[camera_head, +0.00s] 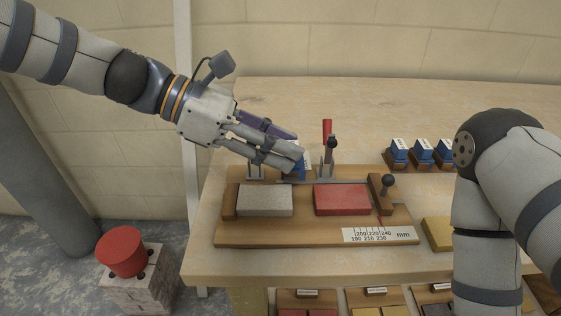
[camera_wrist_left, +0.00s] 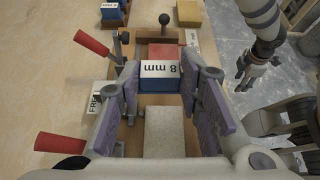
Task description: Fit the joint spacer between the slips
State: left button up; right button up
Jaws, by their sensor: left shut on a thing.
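My left gripper (camera_head: 299,160) is shut on the blue joint spacer (camera_wrist_left: 161,84), whose white label reads "8 mm" in the left wrist view. In the head view the fingers largely hide the spacer. It is held above the rear of the wooden jig (camera_head: 290,231), roughly in line with the gap between the slips. The grey slip (camera_head: 264,200) lies left and the red slip (camera_head: 341,199) right, with bare wood between them. My right arm shows at the right; its gripper (camera_wrist_left: 246,78) appears small in the wrist view, finger state unclear.
A red-handled clamp (camera_head: 327,133) stands behind the slips; another shows in the wrist view (camera_wrist_left: 60,143). A knobbed stop (camera_head: 383,195) is right of the red slip. Blue spacers (camera_head: 422,155) stand at the back right. A yellow block (camera_head: 437,233) lies near my right arm.

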pick_arm(q)
jog(key=shift+s+f, duration=0.15)
jog(key=shift+f, duration=0.25)
jog(key=b, duration=0.2)
send_over(276, 196)
jog(key=f, duration=0.4)
jog(key=shift+d+f, duration=0.2)
jog(key=shift+d, duration=0.1)
jog(key=shift+f, duration=0.6)
pick_arm(e)
jog(key=shift+g, duration=0.5)
jog(key=shift+s+f, duration=0.6)
jog(key=shift+s, duration=0.25)
jog(key=shift+s+f, duration=0.55)
jog(key=shift+s, duration=0.25)
pick_arm(q)
jog(key=shift+a, duration=0.25)
pick_arm(e)
jog(key=shift+w+r, duration=0.15)
jog(key=shift+r, duration=0.05)
pick_arm(q)
jog(key=shift+f, duration=0.1)
jog(key=o, duration=1.6)
